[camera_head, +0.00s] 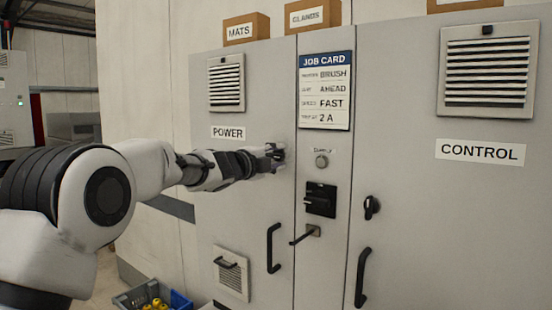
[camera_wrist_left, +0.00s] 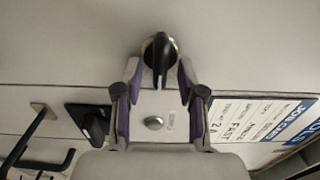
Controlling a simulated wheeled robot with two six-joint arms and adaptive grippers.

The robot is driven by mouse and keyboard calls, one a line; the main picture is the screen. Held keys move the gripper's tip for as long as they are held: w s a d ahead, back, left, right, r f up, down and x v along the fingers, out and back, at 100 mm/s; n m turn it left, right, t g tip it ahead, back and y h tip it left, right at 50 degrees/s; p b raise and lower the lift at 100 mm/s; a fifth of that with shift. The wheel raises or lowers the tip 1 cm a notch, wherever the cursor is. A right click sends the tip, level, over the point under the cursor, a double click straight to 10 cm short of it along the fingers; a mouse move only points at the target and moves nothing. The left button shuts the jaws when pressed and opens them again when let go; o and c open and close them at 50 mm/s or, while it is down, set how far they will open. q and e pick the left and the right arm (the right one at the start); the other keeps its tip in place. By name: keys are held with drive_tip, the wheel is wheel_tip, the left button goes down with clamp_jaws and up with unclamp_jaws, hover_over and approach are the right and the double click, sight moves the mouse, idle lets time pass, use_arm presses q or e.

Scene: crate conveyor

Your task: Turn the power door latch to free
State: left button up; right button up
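The power door (camera_head: 245,190) is a grey cabinet door labelled POWER. Its latch (camera_wrist_left: 160,58) is a black, elongated knob in the left wrist view. My left gripper (camera_head: 276,155) is at the right edge of this door and mostly hides the latch in the head view. In the left wrist view its two fingers (camera_wrist_left: 160,72) are spread, one on each side of the latch. I cannot tell whether they touch it. My right gripper is not in view.
A centre panel carries a job card (camera_head: 325,90), a supply knob (camera_head: 321,161), a black switch (camera_head: 320,199) and a protruding lever (camera_head: 305,234). Door handles (camera_head: 273,248) stick out below. The control door has its own black latch (camera_head: 371,207). A blue bin (camera_head: 180,300) stands low left.

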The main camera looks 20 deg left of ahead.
use_arm(q)
drive_tip(key=shift+s, duration=0.1)
drive_tip(key=v, duration=1.1)
drive_tip(key=shift+s+a, duration=0.15)
drive_tip(key=shift+s, duration=0.25)
